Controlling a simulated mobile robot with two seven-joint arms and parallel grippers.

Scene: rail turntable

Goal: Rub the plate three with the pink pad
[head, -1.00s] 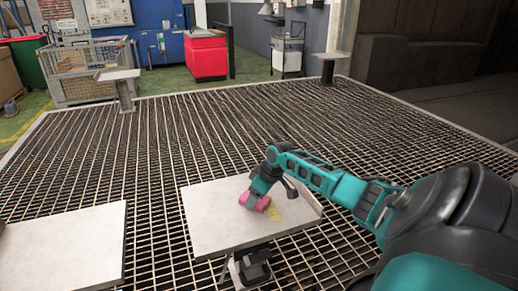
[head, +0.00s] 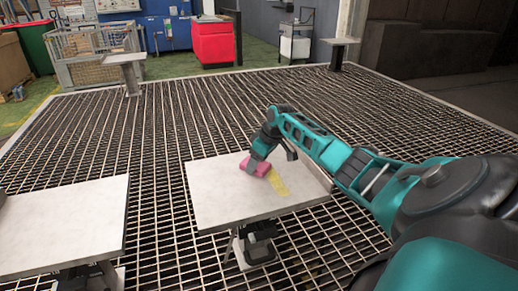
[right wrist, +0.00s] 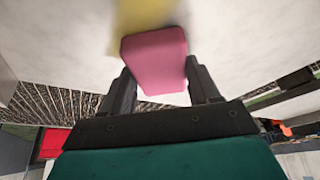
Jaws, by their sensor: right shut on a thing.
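A pale square plate (head: 220,205) stands on a post in the middle of the head view. A yellow smear (head: 278,183) lies on it, right of centre. My right gripper (head: 256,158) is shut on the pink pad (head: 250,168) and holds it at the plate's surface, at the left of the smear. In the right wrist view the pad (right wrist: 153,62) sits between both fingers, with the yellow patch (right wrist: 145,14) just beyond it. I cannot tell whether the pad presses on the plate. No number shows on the plate. My left gripper is out of view.
Another pale plate (head: 65,225) stands at the lower left, with a gap between. Smaller plates on posts (head: 125,58) (head: 341,41) stand at the back. The floor is metal grating (head: 190,120). A red cabinet (head: 213,42) stands beyond it.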

